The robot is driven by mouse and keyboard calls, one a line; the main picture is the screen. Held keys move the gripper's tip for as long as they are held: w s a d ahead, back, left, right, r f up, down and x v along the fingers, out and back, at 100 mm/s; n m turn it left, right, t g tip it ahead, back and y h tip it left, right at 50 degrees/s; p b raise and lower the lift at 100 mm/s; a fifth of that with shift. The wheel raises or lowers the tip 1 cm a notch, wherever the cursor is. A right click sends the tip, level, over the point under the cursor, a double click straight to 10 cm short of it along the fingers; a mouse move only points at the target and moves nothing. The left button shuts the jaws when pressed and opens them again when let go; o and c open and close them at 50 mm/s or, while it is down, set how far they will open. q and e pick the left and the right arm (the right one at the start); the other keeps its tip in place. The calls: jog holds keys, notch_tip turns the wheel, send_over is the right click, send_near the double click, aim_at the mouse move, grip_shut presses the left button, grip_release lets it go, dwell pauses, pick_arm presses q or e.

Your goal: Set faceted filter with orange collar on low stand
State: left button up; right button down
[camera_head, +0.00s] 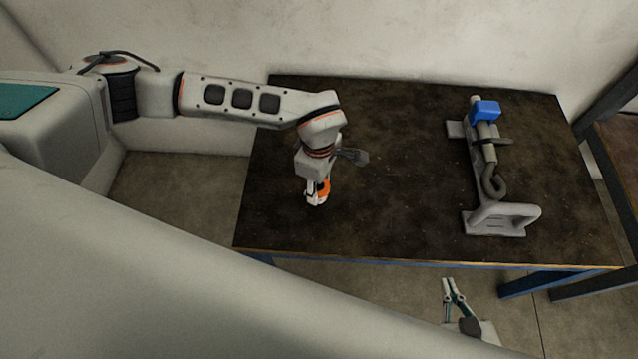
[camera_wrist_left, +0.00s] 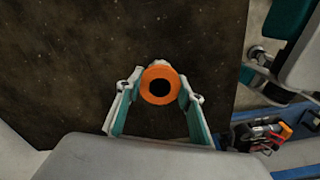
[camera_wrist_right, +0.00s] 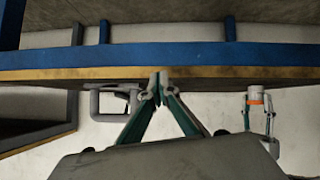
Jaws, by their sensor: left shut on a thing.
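The filter with the orange collar (camera_head: 324,188) is at the left front of the dark table. In the left wrist view its orange ring with a dark hole (camera_wrist_left: 146,86) sits between both fingers. My left gripper (camera_head: 317,197) points down and is shut on it. The right wrist view also shows the white filter body and orange band (camera_wrist_right: 256,98). I cannot tell whether it touches the tabletop. A low grey stand (camera_head: 512,212) is at the table's right side, with a grey rod lying along it. My right gripper (camera_head: 450,283) is in front of the table, its fingertips together, empty.
A blue piece (camera_head: 485,109) sits on the rod at the stand's far end, and a dark curled part (camera_head: 494,183) is at its near end. The table (camera_head: 410,170) is bare between filter and stand. Its front edge lies between my right gripper and the stand.

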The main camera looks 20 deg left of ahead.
jog(key=shift+s+f, duration=0.1)
pick_arm(q)
jog(key=o, duration=0.9)
jog(key=shift+f, duration=0.1)
jog(key=shift+o, duration=0.7)
pick_arm(e)
jog(key=shift+s+f, duration=0.2)
pick_arm(q)
notch_tip(320, 180, up, 4)
jog(key=shift+w+r+p, duration=0.15)
jog(key=shift+p, duration=0.4)
notch_tip(320, 180, up, 8)
jog(key=p, duration=0.1)
pick_arm(e)
jog(key=shift+s+d+r, duration=0.2)
jog(key=shift+s+r, duration=0.05)
jog(key=shift+r, duration=0.05)
